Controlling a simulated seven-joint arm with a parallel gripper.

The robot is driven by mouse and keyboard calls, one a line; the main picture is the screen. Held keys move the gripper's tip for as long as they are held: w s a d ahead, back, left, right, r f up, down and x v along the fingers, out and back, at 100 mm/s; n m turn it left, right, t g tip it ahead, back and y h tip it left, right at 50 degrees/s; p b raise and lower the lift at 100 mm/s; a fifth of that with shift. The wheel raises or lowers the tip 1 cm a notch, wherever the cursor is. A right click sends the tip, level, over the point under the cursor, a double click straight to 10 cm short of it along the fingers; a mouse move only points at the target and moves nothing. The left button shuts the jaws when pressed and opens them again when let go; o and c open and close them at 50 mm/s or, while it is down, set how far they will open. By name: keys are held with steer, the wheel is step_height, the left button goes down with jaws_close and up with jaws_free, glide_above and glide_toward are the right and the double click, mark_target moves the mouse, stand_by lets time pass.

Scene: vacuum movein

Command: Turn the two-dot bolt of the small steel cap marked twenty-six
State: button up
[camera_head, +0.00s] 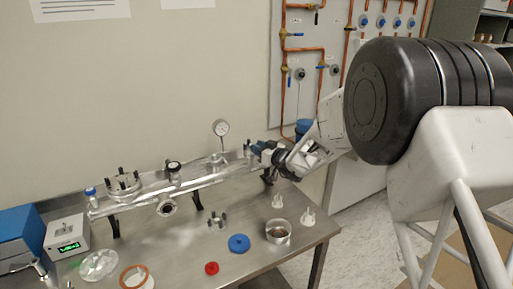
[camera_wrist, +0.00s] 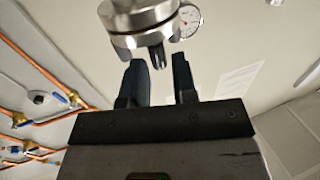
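A round steel flange cap (camera_wrist: 140,15) shows at the top of the wrist view. A short bolt (camera_wrist: 157,54) sticks out from it towards my gripper (camera_wrist: 159,66). My gripper's two dark fingers stand apart, one on each side of the bolt's end, with gaps visible; they look open and not closed on it. In the head view my gripper (camera_head: 262,152) is at the right end of the long steel tube (camera_head: 200,184), where it hides much of that end. No dots or number twenty-six can be read in either view.
A pressure gauge (camera_head: 221,128) stands on the tube, left of my gripper. On the table are a blue cap (camera_head: 239,243), a red cap (camera_head: 212,268), a bowl (camera_head: 279,232), white pieces (camera_head: 308,218) and a bolted steel part (camera_head: 217,221). Copper pipes (camera_head: 284,80) run on the wall panel behind.

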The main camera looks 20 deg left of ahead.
steer(key=shift+w+a, duration=0.35)
steer(key=shift+a, duration=0.2)
steer(key=shift+c, duration=0.4)
jaws_close()
steer(key=shift+m+t, duration=0.3)
steer(key=shift+t, duration=0.1)
steer(key=shift+s+a+m+t+h, duration=0.15)
steer(key=shift+m+t+h, duration=1.4)
steer(key=shift+t, duration=0.35)
steer(key=shift+m+t+h, duration=0.45)
steer(key=shift+t+h, duration=0.05)
steer(key=shift+h, duration=0.15)
